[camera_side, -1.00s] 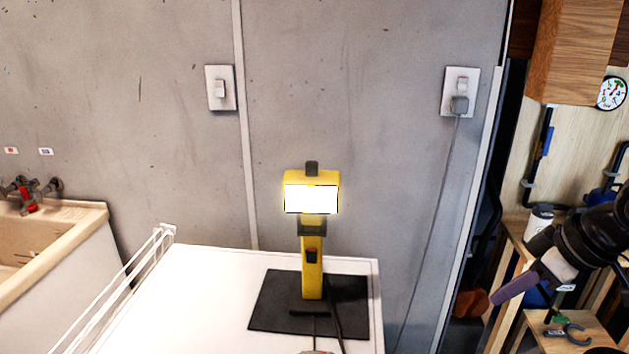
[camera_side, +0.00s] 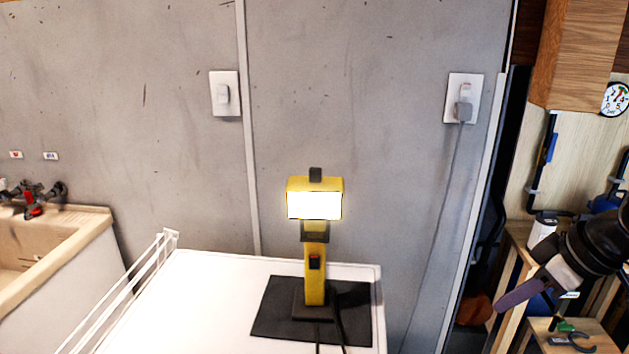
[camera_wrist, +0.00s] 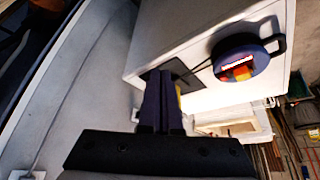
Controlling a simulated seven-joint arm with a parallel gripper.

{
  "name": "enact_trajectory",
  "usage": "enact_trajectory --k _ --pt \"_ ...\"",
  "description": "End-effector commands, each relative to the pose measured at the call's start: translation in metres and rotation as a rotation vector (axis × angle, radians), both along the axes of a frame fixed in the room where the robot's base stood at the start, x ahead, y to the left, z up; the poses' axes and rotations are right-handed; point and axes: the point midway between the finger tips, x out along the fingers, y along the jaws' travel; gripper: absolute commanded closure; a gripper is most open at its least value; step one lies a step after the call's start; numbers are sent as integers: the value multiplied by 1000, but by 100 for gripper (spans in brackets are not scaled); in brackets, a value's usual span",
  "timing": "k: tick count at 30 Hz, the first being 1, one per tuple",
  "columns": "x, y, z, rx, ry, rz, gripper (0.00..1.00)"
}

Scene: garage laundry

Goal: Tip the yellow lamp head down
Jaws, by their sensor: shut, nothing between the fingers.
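The yellow lamp (camera_side: 315,265) stands upright on a dark mat (camera_side: 270,318) on a white top. Its yellow head (camera_side: 315,184) sits at the top of the post, with its lit white panel facing the side camera. A dark tab sticks up from the head. My gripper (camera_side: 505,302) is at the right of the side view, well apart from the lamp. In the wrist view, my gripper (camera_wrist: 158,80) has its fingers together and empty. They hide most of the lamp there, leaving a sliver of yellow (camera_wrist: 179,89).
The white top (camera_side: 200,290) has a rail on its left. A grey wall with a switch (camera_side: 225,93) and a plugged socket (camera_side: 463,98) stands behind. A sink (camera_side: 50,240) is at left, a wooden bench at right. A round blue reel (camera_wrist: 238,62) shows in the wrist view.

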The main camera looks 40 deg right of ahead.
Motion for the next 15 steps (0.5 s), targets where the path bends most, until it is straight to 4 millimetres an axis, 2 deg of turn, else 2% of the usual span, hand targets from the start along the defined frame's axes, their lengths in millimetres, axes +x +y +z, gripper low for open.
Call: enact_trajectory --k 1,5,8,11,15 --pt "0 0 0 1 0 -2 91" --pt "-1 0 -1 34 6 -59 68" --pt "-2 13 5 170 19 -198 50" --pt "8 39 27 413 61 -409 48" --pt "43 76 70 804 214 -769 48"
